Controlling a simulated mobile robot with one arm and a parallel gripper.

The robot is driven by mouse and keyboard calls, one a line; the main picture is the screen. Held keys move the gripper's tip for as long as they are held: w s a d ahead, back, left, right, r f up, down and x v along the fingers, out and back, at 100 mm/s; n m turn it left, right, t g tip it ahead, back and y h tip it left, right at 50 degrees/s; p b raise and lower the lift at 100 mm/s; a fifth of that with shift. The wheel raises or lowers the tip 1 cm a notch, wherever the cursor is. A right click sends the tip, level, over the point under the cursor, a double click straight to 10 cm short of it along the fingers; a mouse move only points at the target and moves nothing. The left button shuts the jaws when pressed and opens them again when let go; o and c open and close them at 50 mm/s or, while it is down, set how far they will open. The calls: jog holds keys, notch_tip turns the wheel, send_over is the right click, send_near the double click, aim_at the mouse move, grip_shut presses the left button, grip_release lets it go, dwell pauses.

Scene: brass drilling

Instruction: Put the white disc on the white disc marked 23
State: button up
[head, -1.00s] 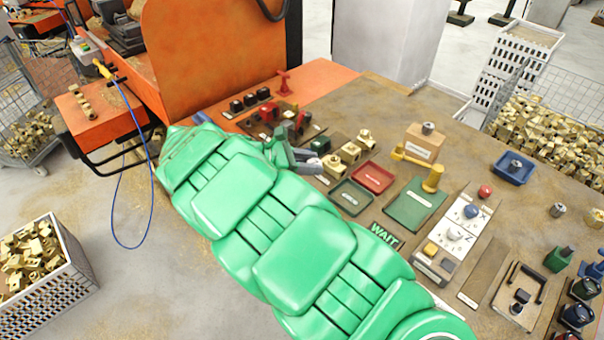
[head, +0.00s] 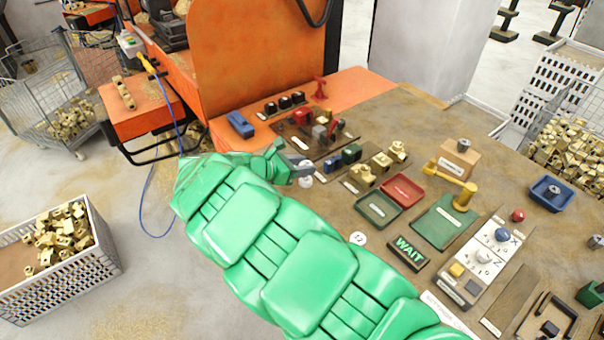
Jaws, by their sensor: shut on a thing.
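My gripper (head: 300,172) is at the end of my green arm, low over the bench and left of the brass parts. It is shut on a small white thing (head: 306,167), which looks like the white disc; the fingers hide part of it. A pale round patch (head: 306,181) shows just below the fingertips, and I cannot tell whether it is a separate disc or touches the held one. Another white disc (head: 358,238) with a dark number lies flat on the bench beside my arm, left of the WAIT sign. Its number is too small to read surely. I cannot make out a 23.
The dark fixture plate (head: 300,148) with red and grey parts is just behind my gripper. Brass blocks (head: 381,161), a dark green tray (head: 377,222), a red tray (head: 416,186) and the WAIT sign (head: 408,252) stand to the right. A blue block (head: 240,125) is behind.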

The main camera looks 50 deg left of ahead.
jog(key=shift+f, duration=1.65)
jog(key=o, duration=1)
jog(key=shift+f, duration=0.1)
jog(key=shift+s+r, duration=0.25)
jog(key=shift+s, duration=0.05)
jog(key=v, duration=1.1)
jog(key=shift+s, duration=0.2)
